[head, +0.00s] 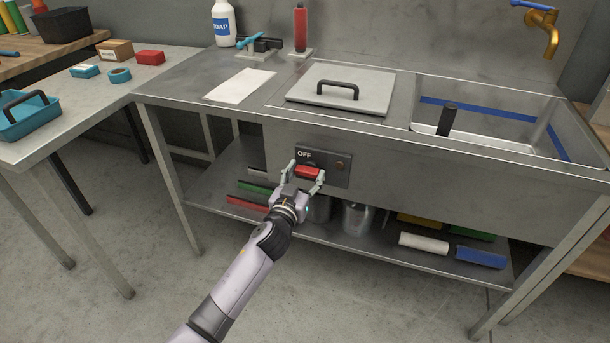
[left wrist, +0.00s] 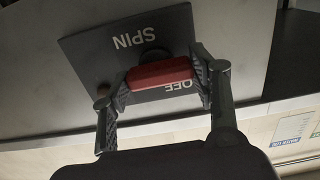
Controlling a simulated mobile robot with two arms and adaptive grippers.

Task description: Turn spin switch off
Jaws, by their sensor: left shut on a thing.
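The spin switch is a red handle (head: 309,172) on a dark panel (head: 337,178) set in the front of the metal sink bench. "OFF" is lettered at the panel's upper left in the head view. In the left wrist view the red handle (left wrist: 160,74) crosses the panel (left wrist: 90,50), which reads "SPIN" and a partly covered "OFF". My left gripper (head: 308,175) is shut on the red handle, with one finger at each end; it also shows in the left wrist view (left wrist: 163,85). My right gripper is not in view.
A lidded hatch (head: 345,92) with a black handle and an open basin (head: 485,122) are in the bench top. A lower shelf (head: 350,240) holds rolls and metal cans. A side table (head: 70,110) stands at left. The floor in front is clear.

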